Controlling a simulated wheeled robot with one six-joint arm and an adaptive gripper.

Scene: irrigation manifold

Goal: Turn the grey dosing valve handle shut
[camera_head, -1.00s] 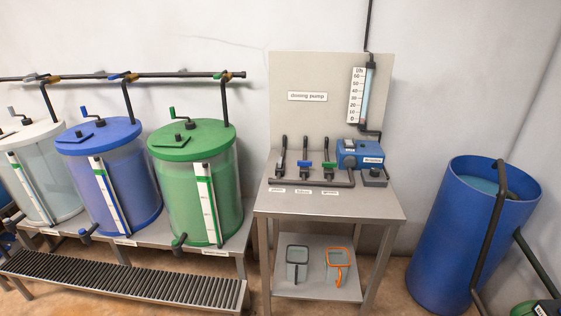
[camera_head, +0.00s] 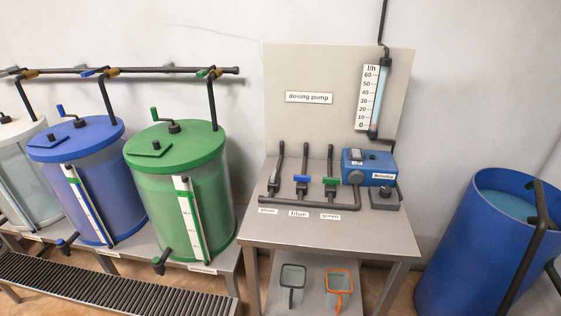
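The grey dosing valve handle (camera_head: 273,180) sits on the leftmost of three small valves on the steel table, above a label that seems to read "plain". It looks lined up with its upright black pipe, unlike the two beside it. The blue valve handle (camera_head: 302,179) and the green valve handle (camera_head: 331,181) lie crosswise to their pipes. All three valves join a black manifold pipe (camera_head: 300,201) that leads to the blue dosing pump (camera_head: 368,167). My gripper is not in view.
The steel table (camera_head: 335,235) has a clear front part. Green (camera_head: 180,185) and blue (camera_head: 90,190) tanks and a grating (camera_head: 110,292) are left; a blue barrel (camera_head: 480,250) is right.

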